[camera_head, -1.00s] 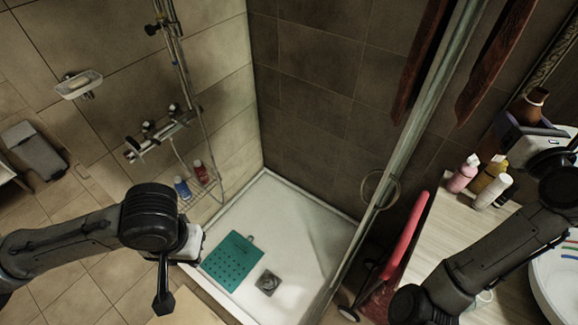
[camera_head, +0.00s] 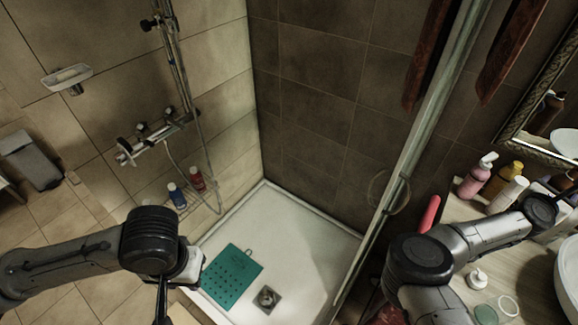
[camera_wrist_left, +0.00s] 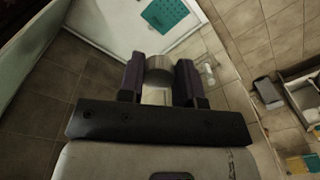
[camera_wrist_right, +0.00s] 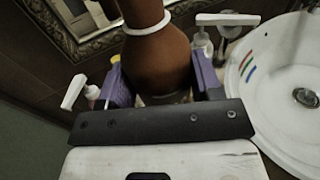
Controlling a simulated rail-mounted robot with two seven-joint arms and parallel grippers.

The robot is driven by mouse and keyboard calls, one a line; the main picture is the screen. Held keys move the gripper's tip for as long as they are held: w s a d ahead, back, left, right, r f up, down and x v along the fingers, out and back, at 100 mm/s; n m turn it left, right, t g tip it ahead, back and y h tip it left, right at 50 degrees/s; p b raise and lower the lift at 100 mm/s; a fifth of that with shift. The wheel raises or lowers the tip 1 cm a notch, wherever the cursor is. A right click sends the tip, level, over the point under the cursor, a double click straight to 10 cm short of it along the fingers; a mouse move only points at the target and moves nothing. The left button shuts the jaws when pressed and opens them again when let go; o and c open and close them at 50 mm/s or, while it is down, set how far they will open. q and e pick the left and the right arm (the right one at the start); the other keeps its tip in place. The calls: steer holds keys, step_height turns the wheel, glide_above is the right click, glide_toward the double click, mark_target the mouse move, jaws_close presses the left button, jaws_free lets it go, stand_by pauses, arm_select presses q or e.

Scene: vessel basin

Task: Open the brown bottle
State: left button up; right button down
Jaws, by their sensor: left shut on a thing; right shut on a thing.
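The brown bottle (camera_wrist_right: 158,60) is between the purple fingers of my right gripper (camera_wrist_right: 158,88) in the right wrist view. It has a round body and a white ring around its neck; its top runs out of the picture. My right gripper is shut on it, and shows at the right edge in the head view (camera_head: 562,190). My left gripper (camera_wrist_left: 160,80) is shut on a grey, smooth cylindrical piece (camera_wrist_left: 159,68), perhaps a cap. In the head view the left arm's end is over the floor at lower left, its fingers hard to make out.
A pink bottle (camera_head: 476,178), a yellow bottle (camera_head: 502,180) and a white bottle (camera_head: 508,194) stand on the counter at right. A white pump top (camera_head: 477,279) lies nearer. The basin (camera_head: 568,275) is at the right edge, a mirror (camera_head: 562,100) behind. The shower tray (camera_head: 315,255) is central.

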arm_select(q)
steer(key=shift+d+f, duration=0.1)
arm_select(e)
steer(key=shift+s+d+f+m+g+h, duration=0.1)
steer(key=shift+s+f+m+g+h, duration=0.3)
steer(key=shift+f, duration=0.7)
steer(key=shift+s+f+m+g+h, duration=0.1)
steer(key=shift+s+f+m+g, duration=0.25)
steer(key=shift+f+g, duration=0.6)
steer(key=shift+s+d+f+m+g+h, duration=0.1)
steer(key=shift+s+f+m+g+h, duration=0.25)
steer(key=shift+f, duration=0.95)
steer(key=shift+w, duration=0.1)
